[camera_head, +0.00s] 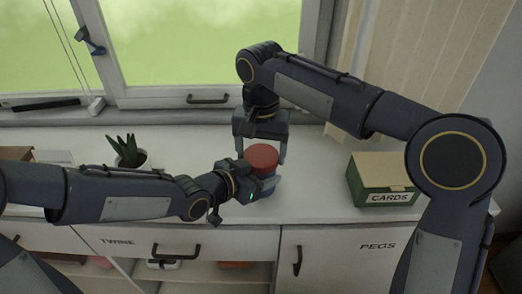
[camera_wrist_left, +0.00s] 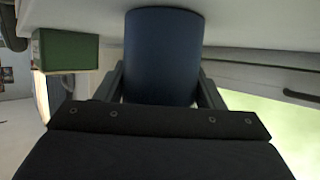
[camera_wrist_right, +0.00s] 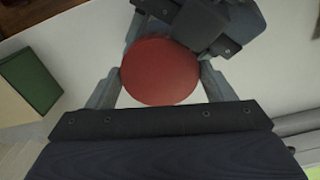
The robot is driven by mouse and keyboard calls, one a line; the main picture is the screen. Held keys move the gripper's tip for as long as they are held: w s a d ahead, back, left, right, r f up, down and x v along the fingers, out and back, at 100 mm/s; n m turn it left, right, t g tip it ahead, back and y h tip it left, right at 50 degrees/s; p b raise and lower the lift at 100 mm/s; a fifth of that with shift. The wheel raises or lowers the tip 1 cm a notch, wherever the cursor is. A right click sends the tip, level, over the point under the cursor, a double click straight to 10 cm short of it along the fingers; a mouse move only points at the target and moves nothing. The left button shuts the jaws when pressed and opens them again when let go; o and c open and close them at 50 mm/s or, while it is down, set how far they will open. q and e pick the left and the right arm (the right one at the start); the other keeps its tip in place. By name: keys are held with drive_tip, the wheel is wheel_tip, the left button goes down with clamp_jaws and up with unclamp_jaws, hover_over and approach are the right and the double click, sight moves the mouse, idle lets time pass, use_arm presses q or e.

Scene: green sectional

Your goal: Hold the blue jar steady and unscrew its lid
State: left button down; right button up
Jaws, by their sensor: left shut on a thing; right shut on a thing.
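The blue jar (camera_head: 262,186) stands on the white counter, with a round red lid (camera_head: 262,157) on top. My left gripper (camera_head: 256,186) comes in from the left, low and level, and is shut on the jar's body; the jar (camera_wrist_left: 163,55) fills the space between its fingers in the left wrist view. My right gripper (camera_head: 261,150) comes down from above and is shut on the lid, one finger on each side. The lid also shows between the fingers in the right wrist view (camera_wrist_right: 160,72). The left gripper hides part of the jar in the head view.
A green box (camera_head: 382,182) labelled CARDS stands to the right on the counter (camera_head: 315,200). A potted plant (camera_head: 130,152) stands at the left, behind my left arm. A window (camera_head: 190,45) is behind the counter. Drawers and a cupboard (camera_head: 335,258) are below its front edge.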

drive_tip(key=o, duration=1.1)
drive_tip(key=shift+r, duration=0.1)
wheel_tip(320, 180, up, 4)
drive_tip(key=shift+r, duration=0.15)
drive_tip(key=shift+c, duration=0.4)
wheel_tip(320, 180, up, 3)
drive_tip(key=m, duration=0.5)
drive_tip(key=shift+r+m, duration=0.1)
drive_tip(key=shift+m, duration=0.8)
wheel_tip(320, 180, down, 8)
drive_tip(key=shift+r, duration=0.15)
